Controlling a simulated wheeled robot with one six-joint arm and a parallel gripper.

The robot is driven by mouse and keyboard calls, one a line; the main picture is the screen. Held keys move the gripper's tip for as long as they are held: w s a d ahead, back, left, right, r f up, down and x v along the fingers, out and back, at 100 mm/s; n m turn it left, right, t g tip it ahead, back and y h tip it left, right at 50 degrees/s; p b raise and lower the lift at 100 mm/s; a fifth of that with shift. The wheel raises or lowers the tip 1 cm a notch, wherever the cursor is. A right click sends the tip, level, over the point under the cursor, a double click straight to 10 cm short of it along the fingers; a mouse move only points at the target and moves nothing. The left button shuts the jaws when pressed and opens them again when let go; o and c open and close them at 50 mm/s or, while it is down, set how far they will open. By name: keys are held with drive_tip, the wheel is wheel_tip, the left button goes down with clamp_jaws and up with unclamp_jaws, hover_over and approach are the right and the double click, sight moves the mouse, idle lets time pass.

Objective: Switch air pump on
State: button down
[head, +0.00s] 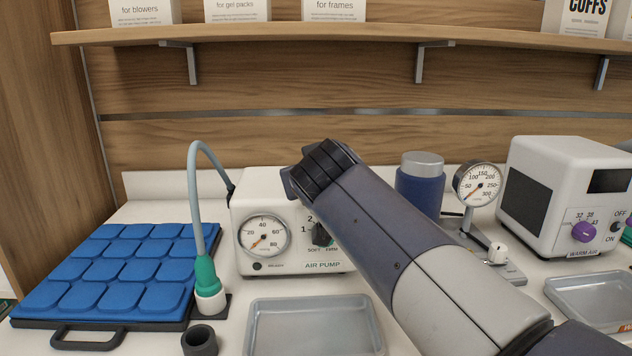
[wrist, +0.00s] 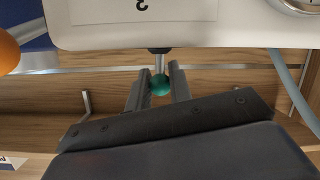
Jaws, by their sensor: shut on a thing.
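The white air pump (head: 253,187) stands at the middle of the counter. Its round gauge (head: 263,236) and black soft/firm dial (head: 320,234) face me. My arm covers its right side in the head view. In the wrist view the pump (wrist: 240,32) is upside down along the top. A small switch lever with a green ball tip (wrist: 160,85) stands out from its edge. My gripper (wrist: 160,75) is shut on this green tip, with a finger on each side. The head view hides my fingers behind my arm. I cannot tell whether the switch is on or off.
A blue cushion pad (head: 110,265) lies left, with a grey hose (head: 193,180) and green connector (head: 206,275) beside it. A grey tray (head: 312,325) lies in front. A pressure gauge (head: 478,184), blue jar (head: 420,190) and warm-air box (head: 560,190) stand right. A shelf (head: 300,36) runs above.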

drive_tip(key=shift+f, duration=0.1)
idle(0.3)
drive_tip(key=c, duration=1.3)
unclamp_jaws()
drive_tip(key=shift+c, duration=0.2)
drive_tip(key=v, duration=1.1)
drive_tip(key=shift+w, duration=0.2)
